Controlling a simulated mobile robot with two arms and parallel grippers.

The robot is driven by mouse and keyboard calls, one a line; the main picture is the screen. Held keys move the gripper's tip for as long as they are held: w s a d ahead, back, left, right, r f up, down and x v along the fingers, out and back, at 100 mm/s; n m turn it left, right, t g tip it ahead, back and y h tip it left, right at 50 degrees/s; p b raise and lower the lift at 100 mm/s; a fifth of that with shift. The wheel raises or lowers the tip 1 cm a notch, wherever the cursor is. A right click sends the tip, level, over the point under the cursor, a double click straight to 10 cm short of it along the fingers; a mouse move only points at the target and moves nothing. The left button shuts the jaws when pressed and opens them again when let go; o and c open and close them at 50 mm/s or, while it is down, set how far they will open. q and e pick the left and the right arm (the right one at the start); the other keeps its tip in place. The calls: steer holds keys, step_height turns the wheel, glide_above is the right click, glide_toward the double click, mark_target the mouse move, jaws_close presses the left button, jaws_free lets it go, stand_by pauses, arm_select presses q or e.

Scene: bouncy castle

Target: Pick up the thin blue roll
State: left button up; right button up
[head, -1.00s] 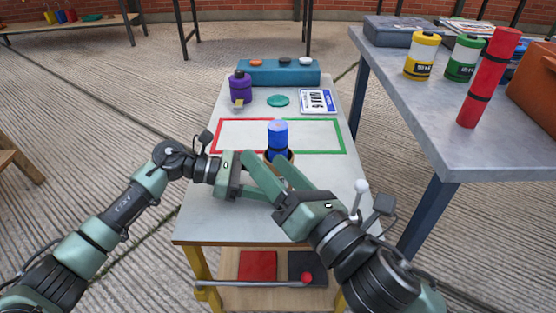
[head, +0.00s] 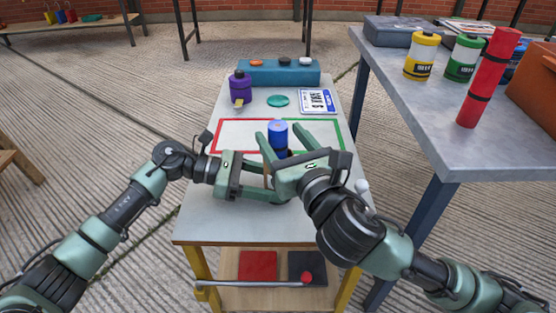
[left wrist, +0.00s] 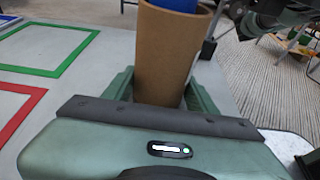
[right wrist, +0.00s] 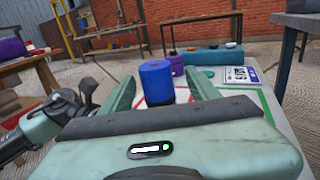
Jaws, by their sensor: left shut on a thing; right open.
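The blue roll (head: 278,133) stands upright with a dark band at its lower part. It also shows in the right wrist view (right wrist: 156,82). My left gripper (left wrist: 160,88) is shut around a brown cardboard cup (left wrist: 168,50), and the blue roll's lower end is inside the cup's mouth. My right gripper (head: 282,127) is open, with one finger on each side of the blue roll in the head view. I cannot tell whether the fingers touch it. In the head view the right gripper hides most of the cup.
The table has red (head: 213,138) and green (head: 343,138) outlines, a purple canister (head: 240,88), a green disc (head: 278,100), a plate card (head: 318,101) and a teal box (head: 277,72). A grey table (head: 420,100) at the right holds a red roll (head: 488,78) and yellow and green canisters.

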steer(key=x, duration=0.4)
steer(key=shift+w+a+r, duration=0.1)
steer(key=shift+a+r, duration=0.05)
steer(key=shift+a, duration=0.1)
jaws_close()
step_height(320, 180, up, 18)
stand_by(0.4)
arm_select(q)
steer(key=o, duration=1.1)
steer(key=shift+c, duration=0.2)
steer(key=shift+a, duration=0.1)
